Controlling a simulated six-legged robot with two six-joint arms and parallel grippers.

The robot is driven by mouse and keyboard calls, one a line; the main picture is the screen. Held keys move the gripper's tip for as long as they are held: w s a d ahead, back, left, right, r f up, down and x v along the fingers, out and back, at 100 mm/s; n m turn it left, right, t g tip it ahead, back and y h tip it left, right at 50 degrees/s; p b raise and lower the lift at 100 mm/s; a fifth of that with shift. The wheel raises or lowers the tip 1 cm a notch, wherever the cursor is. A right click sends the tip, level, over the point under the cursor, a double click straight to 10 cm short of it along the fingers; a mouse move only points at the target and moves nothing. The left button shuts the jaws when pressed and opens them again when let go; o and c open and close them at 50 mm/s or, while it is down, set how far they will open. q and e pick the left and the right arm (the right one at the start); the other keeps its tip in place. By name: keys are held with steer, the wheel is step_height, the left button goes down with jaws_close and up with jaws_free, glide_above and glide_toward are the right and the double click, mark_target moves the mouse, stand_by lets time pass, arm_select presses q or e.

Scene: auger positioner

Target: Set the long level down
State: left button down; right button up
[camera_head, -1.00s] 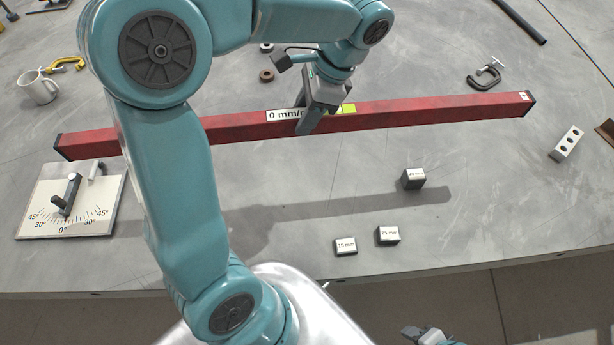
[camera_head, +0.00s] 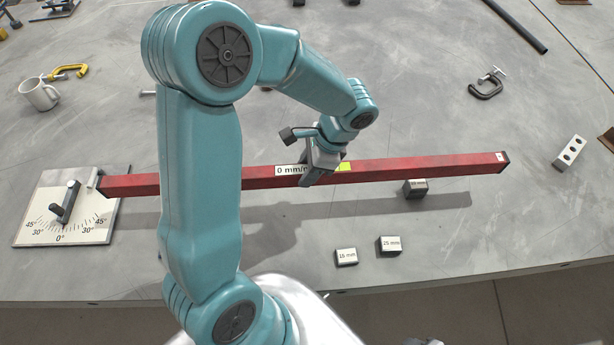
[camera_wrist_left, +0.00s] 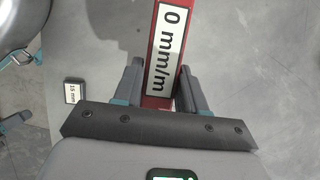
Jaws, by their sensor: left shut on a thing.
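The long level (camera_head: 420,168) is a red bar with black ends and a white "0 mm/m" label; it spans the middle of the head view. My left gripper (camera_head: 316,174) is shut on it near the label. In the left wrist view the fingers (camera_wrist_left: 158,92) sit on both sides of the red bar (camera_wrist_left: 157,50). The level's shadow falls on the table apart from it, nearer me, so the level is held above the surface. My left arm hides part of the bar. Only a grey sliver, perhaps my right gripper (camera_head: 424,341), shows at the bottom edge.
A protractor plate (camera_head: 85,226) with a dark lever lies by the level's left end. Blocks marked 15 mm (camera_head: 346,257) and 25 mm (camera_head: 389,246) lie nearer me. Another block (camera_head: 415,189) is partly behind the bar.

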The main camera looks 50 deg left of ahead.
arm_select(q)
step_height(320, 180, down, 4)
steer(key=shift+r, duration=0.15)
steer(key=shift+r, duration=0.1)
steer(key=shift+f+b, duration=0.5)
steer(key=shift+f, duration=0.05)
steer(key=c, duration=0.6)
jaws_free()
steer(key=shift+c, duration=0.2)
